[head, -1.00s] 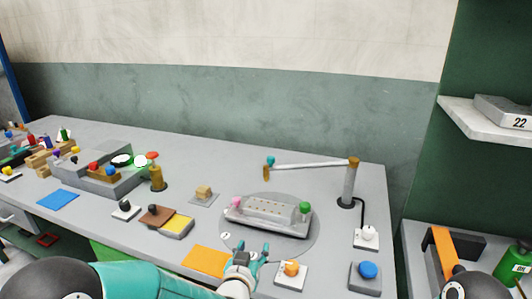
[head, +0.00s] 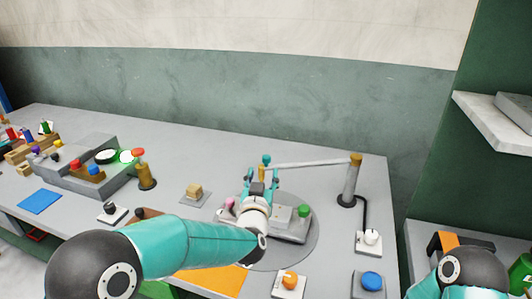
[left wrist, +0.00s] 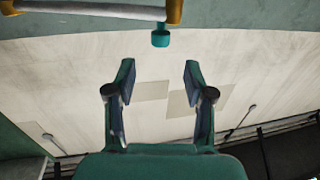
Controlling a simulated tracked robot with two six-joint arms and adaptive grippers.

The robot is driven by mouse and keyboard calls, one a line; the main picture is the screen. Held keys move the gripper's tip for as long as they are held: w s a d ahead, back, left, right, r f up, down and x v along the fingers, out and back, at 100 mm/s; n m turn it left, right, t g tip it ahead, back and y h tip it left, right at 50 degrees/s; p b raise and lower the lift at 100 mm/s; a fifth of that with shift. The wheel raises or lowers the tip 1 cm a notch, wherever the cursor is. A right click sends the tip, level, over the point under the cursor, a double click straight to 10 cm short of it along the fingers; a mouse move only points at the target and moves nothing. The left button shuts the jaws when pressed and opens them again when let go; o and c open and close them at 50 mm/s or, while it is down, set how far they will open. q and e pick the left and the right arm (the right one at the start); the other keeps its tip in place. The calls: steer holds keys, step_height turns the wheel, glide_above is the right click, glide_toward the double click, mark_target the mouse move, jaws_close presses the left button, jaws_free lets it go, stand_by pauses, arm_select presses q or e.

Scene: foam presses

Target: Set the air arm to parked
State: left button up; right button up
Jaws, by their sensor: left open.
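The air arm (head: 310,163) is a pale horizontal bar above the table. Its right end meets a brass-topped grey post (head: 350,182). A teal knob (head: 267,159) tops its brass left end. My left gripper (head: 263,175) is open and empty, with its fingers just below and around that end in the head view. In the left wrist view the teal knob (left wrist: 160,39) is beyond the fingertips, roughly centred between them and apart from them. The bar (left wrist: 90,10) crosses that view's top left. My right gripper is out of view.
Below the bar is a grey press (head: 290,232) with pink and green knobs on a round plate, partly hidden by my left arm. A white switch box (head: 369,243), an orange button (head: 290,281) and a blue button (head: 371,281) are at right. The table's back right is clear.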

mark_target(266, 160)
arm_select(q)
steer(key=w+p, duration=0.1)
steer(key=w, duration=0.2)
steer(key=w+p, duration=0.1)
steer(key=w, duration=0.2)
steer(key=w+d+p, duration=0.1)
steer(key=w, duration=0.2)
steer(key=shift+w, duration=0.2)
jaws_close()
